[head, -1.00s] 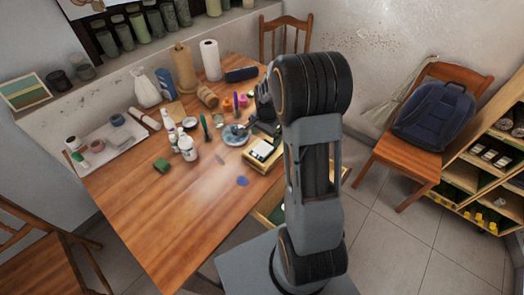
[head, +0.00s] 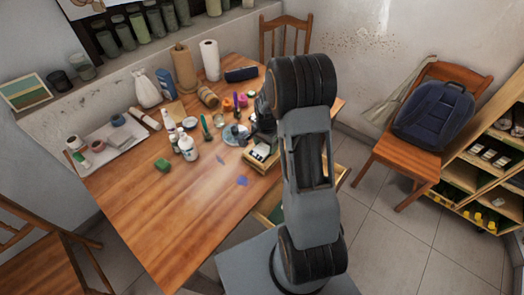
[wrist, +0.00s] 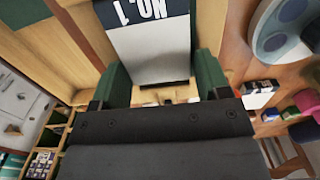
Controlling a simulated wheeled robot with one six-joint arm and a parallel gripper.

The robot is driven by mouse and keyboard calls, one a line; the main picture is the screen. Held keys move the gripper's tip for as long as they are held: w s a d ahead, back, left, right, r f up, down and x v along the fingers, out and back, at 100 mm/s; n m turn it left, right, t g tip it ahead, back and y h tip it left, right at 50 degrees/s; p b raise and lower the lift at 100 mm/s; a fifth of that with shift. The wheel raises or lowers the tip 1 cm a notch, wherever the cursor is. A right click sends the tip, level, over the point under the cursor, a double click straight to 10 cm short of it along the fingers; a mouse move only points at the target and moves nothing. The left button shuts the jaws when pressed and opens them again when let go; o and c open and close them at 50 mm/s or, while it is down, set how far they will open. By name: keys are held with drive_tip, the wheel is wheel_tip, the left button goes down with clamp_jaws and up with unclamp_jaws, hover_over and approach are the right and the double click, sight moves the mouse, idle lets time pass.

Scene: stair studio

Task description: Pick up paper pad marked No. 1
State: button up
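The paper pad marked No. 1 (wrist: 150,45) is white with a dark band and white lettering. In the wrist view it lies between the two green fingers of my gripper (wrist: 165,85). The fingers are apart, one on each side of the pad; I cannot tell whether either touches it. In the head view my gripper (head: 262,138) is low over a small wooden box (head: 262,166) at the table's right side. The white pad (head: 260,152) shows in that box, partly hidden by my gripper.
A round dish (head: 232,134) stands just left of the box, with pots and bottles (head: 188,149) beyond. The front of the table (head: 165,220) is clear. A chair with a blue backpack (head: 435,115) stands to the right.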

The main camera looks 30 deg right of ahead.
drive_tip(key=c, duration=0.6)
drive_tip(key=shift+r, duration=0.1)
